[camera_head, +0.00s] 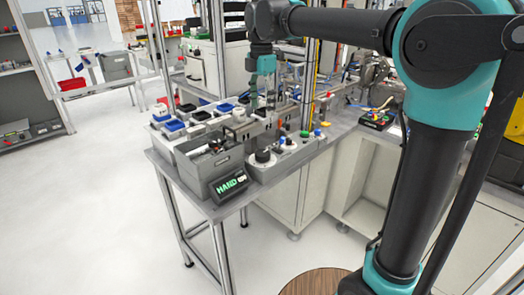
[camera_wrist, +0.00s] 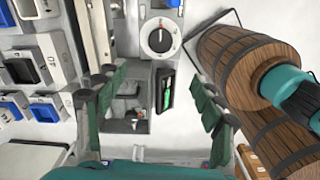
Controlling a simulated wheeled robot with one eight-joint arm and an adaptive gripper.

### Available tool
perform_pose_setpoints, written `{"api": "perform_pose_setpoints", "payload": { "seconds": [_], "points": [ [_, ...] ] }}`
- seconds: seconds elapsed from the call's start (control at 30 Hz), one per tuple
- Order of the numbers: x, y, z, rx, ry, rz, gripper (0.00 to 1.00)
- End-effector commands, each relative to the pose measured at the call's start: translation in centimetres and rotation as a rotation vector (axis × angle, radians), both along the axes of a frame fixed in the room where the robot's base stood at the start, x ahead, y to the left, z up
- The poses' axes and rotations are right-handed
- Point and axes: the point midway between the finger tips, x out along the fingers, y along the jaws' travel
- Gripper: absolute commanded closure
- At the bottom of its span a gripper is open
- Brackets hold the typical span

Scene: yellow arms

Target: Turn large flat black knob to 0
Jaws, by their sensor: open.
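The large flat black knob (camera_head: 263,156) sits on a grey control box at the front of the bench. In the wrist view the knob (camera_wrist: 159,40) is a dark disc on a white dial, with a red mark near its top; I cannot read the dial's numbers. My gripper (camera_head: 262,98) is above the bench, behind the knob in the head view.
A small display reading HAND (camera_head: 229,184) stands at the bench's front edge, beside a grey bin (camera_head: 214,170) holding parts. Several blue and white trays (camera_head: 172,126) lie left. The floor left is clear.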

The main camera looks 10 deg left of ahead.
Motion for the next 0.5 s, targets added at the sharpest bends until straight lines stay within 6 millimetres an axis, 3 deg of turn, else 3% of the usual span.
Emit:
{"api": "perform_pose_setpoints", "payload": {
  "seconds": [0.17, 0.5],
  "points": [
    [0.0, -0.1, -2.5, 0.001, -0.001, -0.002, 0.32],
    [0.1, -0.1, -9.3, 0.001, -0.001, -0.005, 0.32]
  ]
}}
